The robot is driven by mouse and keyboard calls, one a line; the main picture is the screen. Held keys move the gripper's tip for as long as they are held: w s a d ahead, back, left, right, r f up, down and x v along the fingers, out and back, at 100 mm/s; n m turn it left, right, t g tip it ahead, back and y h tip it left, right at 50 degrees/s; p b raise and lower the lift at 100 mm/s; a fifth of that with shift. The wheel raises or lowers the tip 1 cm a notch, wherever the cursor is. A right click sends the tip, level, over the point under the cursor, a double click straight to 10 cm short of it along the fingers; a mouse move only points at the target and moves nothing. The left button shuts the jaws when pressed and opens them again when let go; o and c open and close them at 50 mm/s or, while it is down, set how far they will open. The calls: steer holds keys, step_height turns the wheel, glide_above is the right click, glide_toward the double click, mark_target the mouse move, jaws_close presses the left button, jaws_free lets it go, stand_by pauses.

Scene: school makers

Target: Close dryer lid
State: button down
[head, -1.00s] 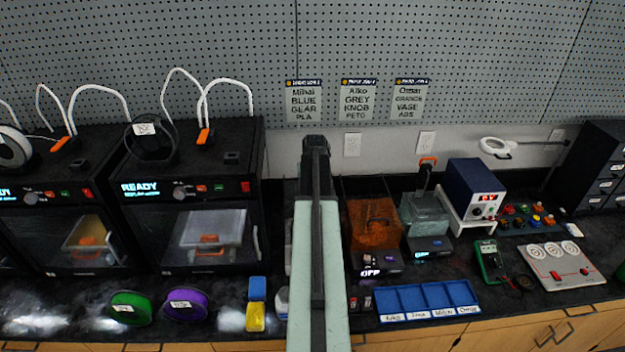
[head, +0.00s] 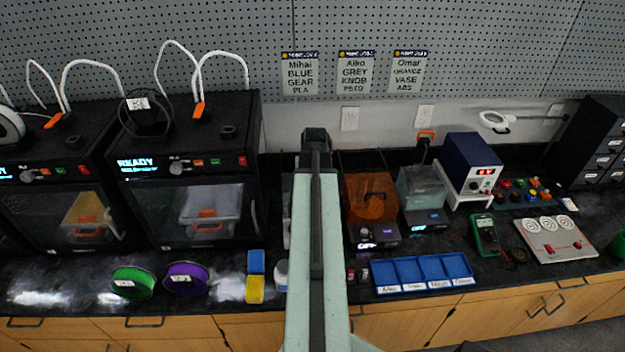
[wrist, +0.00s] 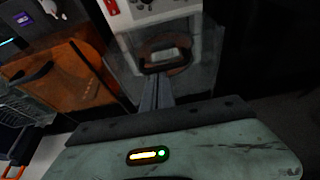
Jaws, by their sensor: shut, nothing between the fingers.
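What looks like the dryer shows in the wrist view as a clear-walled box with a dark and orange ring-shaped spool (wrist: 166,52) inside. A pale control panel (wrist: 150,10) with a red part is at its top edge in that picture. The clear lid (wrist: 205,62) is hard to make out, and I cannot tell how far it is open. My gripper (wrist: 158,82) is shut and empty, its dark fingers in front of the clear box; contact cannot be told. In the head view my arm covers most of the dryer, and the fingers are hidden.
Left of my arm stand black printers (head: 190,170). To the right are an orange-covered box (head: 371,198), a clear wash box (head: 421,190) and a blue tray (head: 422,272). A bottle (head: 281,275) and spools (head: 186,279) lie near the counter's front edge.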

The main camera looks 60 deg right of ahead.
steer(key=shift+s+a+f, duration=0.1)
steer(key=shift+a, duration=0.1)
steer(key=w+d, duration=0.1)
steer(key=d, duration=0.1)
steer(key=w+d+r+p, duration=0.1)
steer(key=w+d, duration=0.1)
steer(key=shift+r, duration=0.1)
steer(key=p+v, duration=0.9)
steer(key=v, duration=0.1)
steer(key=shift+s+a, duration=0.2)
steer(key=shift+s, duration=0.1)
